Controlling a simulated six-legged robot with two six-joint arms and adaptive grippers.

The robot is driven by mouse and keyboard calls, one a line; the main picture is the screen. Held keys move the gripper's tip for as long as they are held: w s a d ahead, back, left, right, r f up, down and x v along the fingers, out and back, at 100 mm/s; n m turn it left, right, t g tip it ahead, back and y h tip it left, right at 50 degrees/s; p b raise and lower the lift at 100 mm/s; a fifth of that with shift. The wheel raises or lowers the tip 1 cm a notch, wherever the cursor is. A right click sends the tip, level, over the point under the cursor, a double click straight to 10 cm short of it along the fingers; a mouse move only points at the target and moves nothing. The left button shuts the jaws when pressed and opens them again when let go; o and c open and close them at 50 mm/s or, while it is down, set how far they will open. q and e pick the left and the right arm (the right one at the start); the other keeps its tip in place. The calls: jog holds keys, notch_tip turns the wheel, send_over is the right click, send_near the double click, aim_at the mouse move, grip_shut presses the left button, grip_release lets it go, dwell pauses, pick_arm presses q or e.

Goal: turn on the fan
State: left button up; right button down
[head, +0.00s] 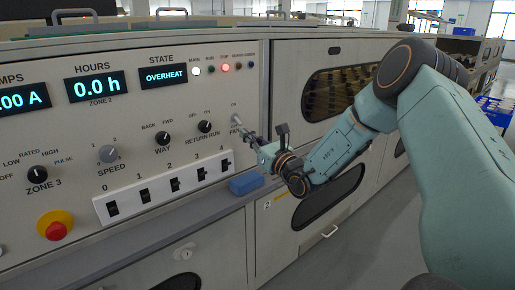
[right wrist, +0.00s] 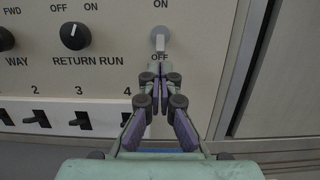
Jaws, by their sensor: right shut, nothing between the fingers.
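The fan switch (head: 236,119) is a small grey toggle at the right end of the panel, with ON above it and FAN below it in the head view. In the right wrist view the toggle (right wrist: 160,41) has a pale lever that points down towards the OFF label. My right gripper (head: 252,138) is shut and empty. Its fingertips (right wrist: 155,75) are just below the toggle, over the OFF label's lower edge; I cannot tell whether they touch the panel. My left gripper is out of view.
The RETURN RUN knob (right wrist: 75,36) is left of the toggle, and a row of black rocker switches (head: 165,186) is below. A red emergency button (head: 56,229) is at lower left.

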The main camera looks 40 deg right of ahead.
aim_at(238, 121)
jog(key=shift+x, duration=1.2)
